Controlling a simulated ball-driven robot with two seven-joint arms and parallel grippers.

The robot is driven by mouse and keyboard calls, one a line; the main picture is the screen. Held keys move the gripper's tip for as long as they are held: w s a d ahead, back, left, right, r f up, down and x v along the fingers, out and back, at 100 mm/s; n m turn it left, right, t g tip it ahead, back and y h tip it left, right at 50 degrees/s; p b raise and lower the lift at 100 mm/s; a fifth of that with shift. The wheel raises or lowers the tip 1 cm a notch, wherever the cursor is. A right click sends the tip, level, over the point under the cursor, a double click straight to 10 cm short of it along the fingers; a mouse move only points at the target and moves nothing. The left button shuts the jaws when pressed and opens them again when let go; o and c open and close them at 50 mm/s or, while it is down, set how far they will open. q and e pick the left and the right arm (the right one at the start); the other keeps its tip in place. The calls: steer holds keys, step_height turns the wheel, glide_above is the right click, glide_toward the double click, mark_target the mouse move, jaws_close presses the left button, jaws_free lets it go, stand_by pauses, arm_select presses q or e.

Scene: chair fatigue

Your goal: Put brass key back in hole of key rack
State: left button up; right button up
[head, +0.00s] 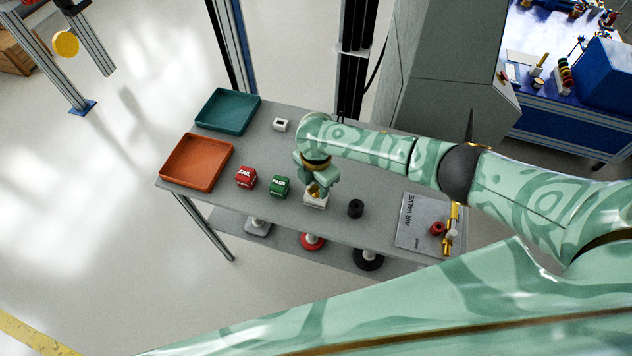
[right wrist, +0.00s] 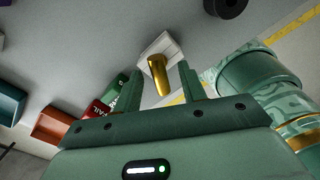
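The brass key (right wrist: 158,72) shows as a gold cylinder in the right wrist view. Its far end meets a white block (right wrist: 160,45) and appears to stand in it. In the head view the white block (head: 316,202) is near the table's front edge, with a bit of gold above it. My right gripper (head: 318,188) is directly over this block. Its fingers (right wrist: 160,88) are open on either side of the key, with gaps showing. Another white block (head: 280,125) with a dark hole is farther back. I cannot tell which is the key rack. My left gripper is not in view.
On the grey table are a teal tray (head: 228,93), an orange tray (head: 228,147), a red FAIL block (head: 246,178), a green PASS block (head: 279,186) and a black cylinder (head: 356,208). An AIR VALVE plate (head: 415,220) is at the right. Several knobbed items sit on the lower shelf.

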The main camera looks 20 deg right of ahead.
step_height(320, 180, up, 16)
steer(key=p, duration=0.6)
steer(key=shift+r, duration=0.2)
